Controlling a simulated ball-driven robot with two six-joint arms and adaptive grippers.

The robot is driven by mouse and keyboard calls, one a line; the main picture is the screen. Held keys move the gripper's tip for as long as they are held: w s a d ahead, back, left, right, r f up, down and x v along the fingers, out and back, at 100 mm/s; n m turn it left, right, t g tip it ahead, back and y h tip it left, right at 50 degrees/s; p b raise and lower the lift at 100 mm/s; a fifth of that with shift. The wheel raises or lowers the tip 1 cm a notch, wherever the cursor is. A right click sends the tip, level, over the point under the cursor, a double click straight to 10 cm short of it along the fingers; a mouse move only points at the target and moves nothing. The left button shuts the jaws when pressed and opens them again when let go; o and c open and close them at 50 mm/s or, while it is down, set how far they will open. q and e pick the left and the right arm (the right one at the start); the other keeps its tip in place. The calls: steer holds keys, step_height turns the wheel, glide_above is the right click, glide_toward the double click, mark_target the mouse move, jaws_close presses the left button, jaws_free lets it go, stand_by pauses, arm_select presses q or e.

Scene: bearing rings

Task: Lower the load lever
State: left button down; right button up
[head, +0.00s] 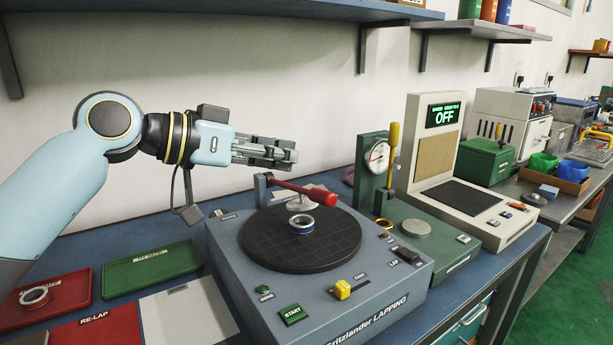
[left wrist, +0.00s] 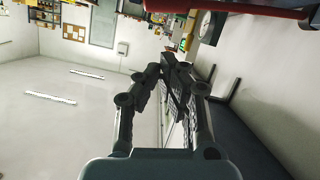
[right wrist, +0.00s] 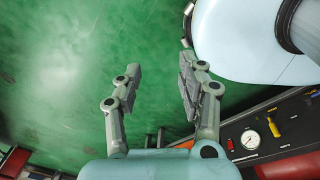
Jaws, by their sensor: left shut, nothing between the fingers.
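The load lever (head: 305,191) is a red rod with a thick red knob at its right end, on the grey lapping machine (head: 225,258). It runs from a post at the back left and slopes slightly down to the right. A pale round foot hangs under it, just above a bearing ring (head: 302,224) on the black lap plate (head: 260,240); I cannot tell whether they touch. My left gripper (head: 292,155) is shut and empty, above and behind the lever, pointing right. It also shows in the left wrist view (left wrist: 172,72). My right gripper (right wrist: 160,78) is open and empty over green floor.
A green START button (head: 292,314) and a yellow switch (head: 342,289) sit on the machine's front. A dial gauge stand (head: 371,180) and a display reading OFF (head: 444,115) stand to the right. Red (head: 75,290) and green trays (head: 150,268) lie left. A shelf (head: 250,10) hangs above.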

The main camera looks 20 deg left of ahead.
arm_select(q)
steer(key=w+d+f, duration=0.1)
steer(key=d+f, duration=0.1)
steer(key=w+d+f, duration=0.1)
steer(key=f, duration=0.1)
steer(key=shift+w+f, duration=0.1)
steer(key=shift+w, duration=0.2)
arm_select(e)
steer(key=shift+s+a, duration=0.35)
steer(key=shift+a, duration=0.05)
steer(key=shift+d, duration=0.2)
arm_select(q)
steer(key=m+b, duration=0.1)
steer(key=b, duration=0.3)
glide_above(311, 253)
step_height(311, 253, down, 5)
steer(key=shift+f, duration=0.2)
steer(key=shift+r, duration=0.1)
arm_select(e)
steer(key=f, duration=0.3)
steer(key=shift+s+f, duration=0.2)
steer(key=shift+f, duration=0.15)
